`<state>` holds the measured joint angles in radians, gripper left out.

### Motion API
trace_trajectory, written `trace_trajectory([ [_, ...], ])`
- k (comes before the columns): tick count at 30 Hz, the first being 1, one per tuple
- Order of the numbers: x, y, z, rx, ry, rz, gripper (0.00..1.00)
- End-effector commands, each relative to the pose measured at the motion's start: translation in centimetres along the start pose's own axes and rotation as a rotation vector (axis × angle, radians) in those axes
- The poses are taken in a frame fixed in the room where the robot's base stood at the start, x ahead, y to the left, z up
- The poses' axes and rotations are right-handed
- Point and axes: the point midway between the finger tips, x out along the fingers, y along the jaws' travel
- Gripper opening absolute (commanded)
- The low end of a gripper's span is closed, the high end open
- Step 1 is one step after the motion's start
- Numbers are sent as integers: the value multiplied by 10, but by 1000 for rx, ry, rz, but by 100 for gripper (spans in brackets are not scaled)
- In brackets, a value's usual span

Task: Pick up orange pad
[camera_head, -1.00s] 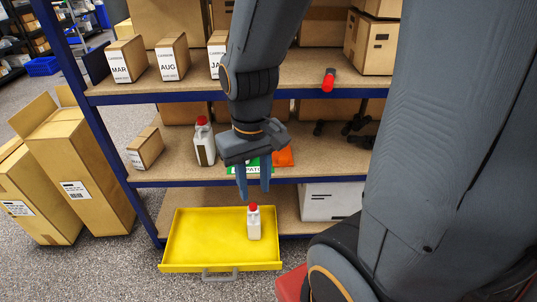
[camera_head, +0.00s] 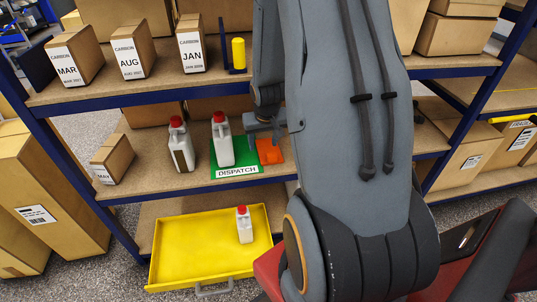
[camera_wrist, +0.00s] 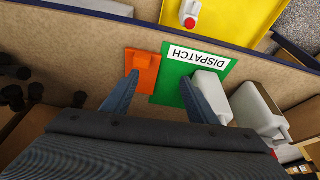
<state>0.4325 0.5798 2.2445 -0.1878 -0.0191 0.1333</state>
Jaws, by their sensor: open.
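The orange pad (camera_head: 268,152) lies on the middle shelf, just right of the green DISPATCH mat (camera_head: 238,172). In the wrist view the pad (camera_wrist: 144,74) shows a small raised orange part and sits beside the green mat (camera_wrist: 172,84). My gripper (camera_wrist: 158,82) is open and empty. In the wrist view its left fingertip overlaps the pad's image and its right fingertip overlaps the mat near a white bottle. The gap between pad and fingers is unclear. In the head view my gripper (camera_head: 264,128) is partly hidden by my arm, near the pad.
A red-capped white bottle (camera_head: 222,142) stands on the mat; another (camera_head: 181,147) stands left of it. A yellow tray (camera_head: 185,268) below holds a smaller bottle (camera_head: 244,225). The upper shelf edge (camera_head: 150,98) runs above. Dark objects (camera_wrist: 35,92) lie beside the pad.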

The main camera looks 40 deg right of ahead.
Motion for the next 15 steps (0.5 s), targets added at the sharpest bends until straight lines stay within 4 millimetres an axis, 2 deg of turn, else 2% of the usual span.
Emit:
trace_trajectory([
  [1,16,13,-3,22,13,4,53],
  [6,40,33,-11,54,50,7,53],
  [15,68,36,-13,60,56,7,53],
])
